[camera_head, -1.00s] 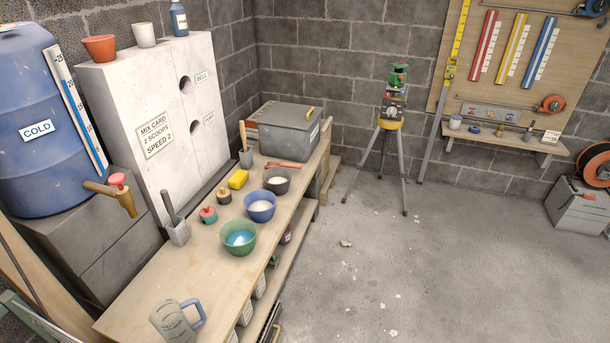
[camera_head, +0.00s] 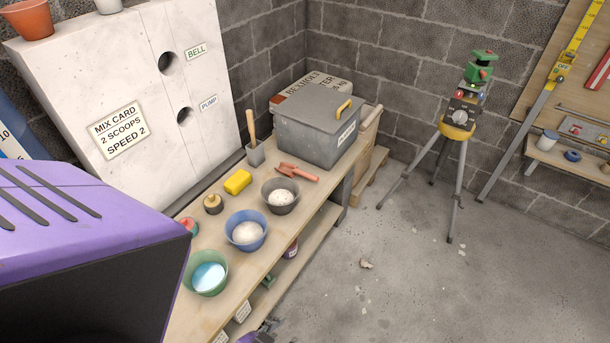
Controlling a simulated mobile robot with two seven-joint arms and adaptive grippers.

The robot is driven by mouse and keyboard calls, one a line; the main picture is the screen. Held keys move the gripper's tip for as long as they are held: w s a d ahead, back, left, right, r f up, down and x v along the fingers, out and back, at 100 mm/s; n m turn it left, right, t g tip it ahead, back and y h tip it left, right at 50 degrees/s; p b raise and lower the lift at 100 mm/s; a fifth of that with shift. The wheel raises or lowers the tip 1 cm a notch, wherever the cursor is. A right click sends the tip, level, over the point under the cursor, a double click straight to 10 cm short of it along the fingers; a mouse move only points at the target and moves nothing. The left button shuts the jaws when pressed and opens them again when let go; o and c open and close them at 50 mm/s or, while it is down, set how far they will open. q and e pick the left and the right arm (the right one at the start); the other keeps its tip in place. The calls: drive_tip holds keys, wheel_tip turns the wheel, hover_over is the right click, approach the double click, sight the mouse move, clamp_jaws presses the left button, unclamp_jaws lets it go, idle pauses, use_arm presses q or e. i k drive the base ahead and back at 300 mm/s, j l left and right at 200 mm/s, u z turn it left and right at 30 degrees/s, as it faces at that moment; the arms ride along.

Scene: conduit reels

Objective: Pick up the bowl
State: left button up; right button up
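Three bowls stand in a row on the wooden bench. The nearest is a green bowl (camera_head: 204,289) holding bright blue liquid. Behind it is a blue bowl (camera_head: 250,247) with white powder, then a dark grey bowl (camera_head: 284,209) with pale powder. The frames do not show which one the task means. My purple arm covers the lower left. A small part of what looks like my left gripper (camera_head: 264,335) shows at the bottom edge, below and right of the green bowl, apart from it. Its fingers are mostly cut off. My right gripper is out of view.
A grey lidded box (camera_head: 308,141) closes off the bench's far end. A tripod (camera_head: 459,130) stands beyond. The floor (camera_head: 400,285) right of the bench is mostly clear.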

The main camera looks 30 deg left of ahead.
sight(280, 194)
drive_tip(key=i+u, duration=0.35)
drive_tip(key=i+l+u, duration=0.3)
drive_tip(key=i, duration=0.15)
drive_tip(key=i+l+u, duration=0.2)
drive_tip(key=i+u, duration=0.15)
drive_tip(key=i+l+u, duration=0.2)
drive_tip(key=u, duration=0.2)
drive_tip(key=i+l+u, duration=0.2)
drive_tip(key=u, duration=0.2)
drive_tip(key=i+l+u, duration=0.1)
drive_tip(key=l+u, duration=0.3)
drive_tip(key=i+l+u, duration=0.1)
drive_tip(key=l+u, duration=0.75)
